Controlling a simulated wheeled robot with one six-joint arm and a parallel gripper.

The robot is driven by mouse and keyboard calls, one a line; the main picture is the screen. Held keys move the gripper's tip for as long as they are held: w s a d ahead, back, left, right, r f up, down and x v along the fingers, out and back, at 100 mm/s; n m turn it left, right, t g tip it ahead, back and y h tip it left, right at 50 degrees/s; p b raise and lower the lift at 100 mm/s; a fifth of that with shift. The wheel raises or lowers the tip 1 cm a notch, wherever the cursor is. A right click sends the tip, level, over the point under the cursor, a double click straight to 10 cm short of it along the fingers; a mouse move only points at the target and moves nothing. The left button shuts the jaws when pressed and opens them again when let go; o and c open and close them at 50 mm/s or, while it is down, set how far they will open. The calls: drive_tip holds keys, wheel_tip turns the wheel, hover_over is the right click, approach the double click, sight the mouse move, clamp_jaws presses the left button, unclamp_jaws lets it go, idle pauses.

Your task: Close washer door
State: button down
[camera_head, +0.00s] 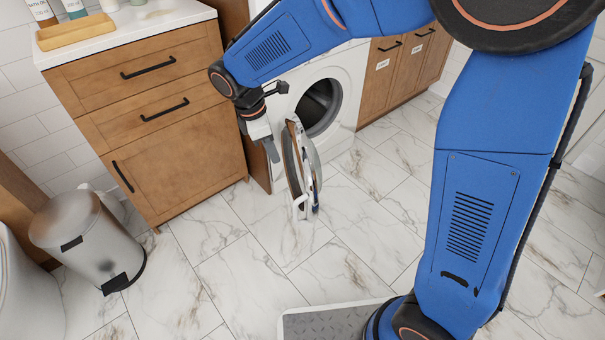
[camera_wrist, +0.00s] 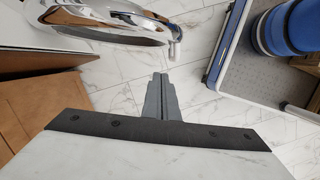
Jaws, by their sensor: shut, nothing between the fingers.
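The white washer (camera_head: 336,75) stands between wooden cabinets in the head view, and its dark drum opening (camera_head: 320,106) shows. Its round door (camera_head: 302,165), with a chrome rim and glass, is swung wide open toward me. In the wrist view the door (camera_wrist: 110,22) shows at the top left. My gripper (camera_head: 272,153) is just left of the door, pointing down, with its fingers closed together and empty. In the wrist view my gripper (camera_wrist: 159,82) is below and apart from the door's rim. I cannot tell from the head view whether it touches the door.
A wooden cabinet (camera_head: 175,150) with black handles stands close to the left of my gripper. A metal trash bin (camera_head: 88,235) is at the lower left. More cabinets (camera_head: 405,65) stand right of the washer. The marble floor (camera_head: 235,260) in front is clear.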

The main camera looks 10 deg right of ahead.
drive_tip(key=w+d+f, duration=0.1)
drive_tip(key=d+f, duration=0.5)
drive_tip(key=f, duration=0.4)
idle(0.3)
drive_tip(key=shift+w, duration=0.1)
